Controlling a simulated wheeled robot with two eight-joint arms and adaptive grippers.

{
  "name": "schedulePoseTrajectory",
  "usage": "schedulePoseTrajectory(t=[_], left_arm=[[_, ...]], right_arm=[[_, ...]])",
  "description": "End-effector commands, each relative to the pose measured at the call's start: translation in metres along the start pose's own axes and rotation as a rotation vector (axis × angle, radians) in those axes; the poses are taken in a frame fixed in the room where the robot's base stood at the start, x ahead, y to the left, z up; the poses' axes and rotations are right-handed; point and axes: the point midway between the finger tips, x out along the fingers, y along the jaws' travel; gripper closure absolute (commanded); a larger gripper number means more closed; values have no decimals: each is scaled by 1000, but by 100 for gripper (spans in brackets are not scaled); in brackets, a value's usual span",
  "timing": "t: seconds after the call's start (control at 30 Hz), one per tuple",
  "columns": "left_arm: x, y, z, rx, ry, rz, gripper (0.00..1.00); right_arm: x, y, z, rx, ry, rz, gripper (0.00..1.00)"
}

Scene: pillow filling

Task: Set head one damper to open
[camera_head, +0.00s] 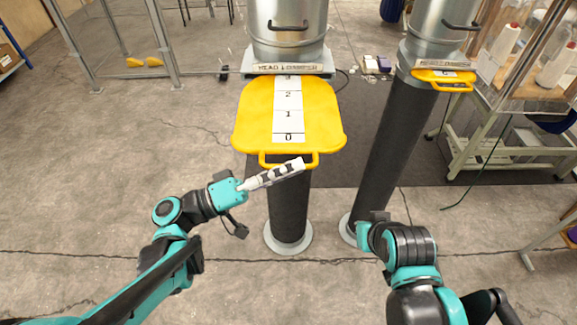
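The head one damper is a yellow slide plate (255,110) standing far out of the metal column (288,35) under a label reading HEAD 1 DAMPER (288,68).
A second column at the right has a yellow damper plate (442,76) that stands out only a little. Dark tubes (289,205) and (397,140) run down from both columns to the floor. A cart (480,125) stands at the far right.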

Motion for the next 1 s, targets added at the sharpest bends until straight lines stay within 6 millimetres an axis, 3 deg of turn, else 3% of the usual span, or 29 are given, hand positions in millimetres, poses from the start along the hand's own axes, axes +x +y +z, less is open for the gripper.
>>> schedulePoseTrajectory(t=[0.27, 0.7, 1.0], left_arm=[[-8, 0, -2, 0, 5, -1, 69], [-90, -1, -2, 1, 7, -3, 69], [-119, 0, 0, 1, 2, -1, 69]], right_arm=[[0, 0, 0, 0, 0, 0, 100], [0, 0, 0, 0, 0, 0, 100], [0, 0, 0, 0, 0, 0, 100]])
